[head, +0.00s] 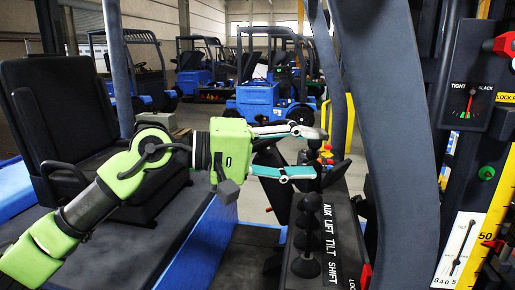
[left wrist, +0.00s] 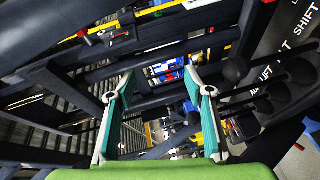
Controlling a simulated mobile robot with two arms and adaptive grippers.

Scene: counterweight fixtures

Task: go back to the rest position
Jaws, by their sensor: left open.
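The lever console (head: 340,237) carries a row of black-knobbed levers (head: 308,222) beside the labels AUX, LIFT, TILT and SHIFT. In the head view the fingertips overlap the farthest knobs. In the left wrist view the knobs (left wrist: 236,69) lie right of the fingers; whether one touches a finger I cannot tell. My right gripper is out of view.
A black seat (head: 62,110) stands on the left beside my left arm. A thick dark post (head: 385,120) rises close on the right. A TIGHT/SLACK gauge (head: 469,103) and a yellow scale (head: 490,215) are at far right. Blue forklifts (head: 258,97) stand behind.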

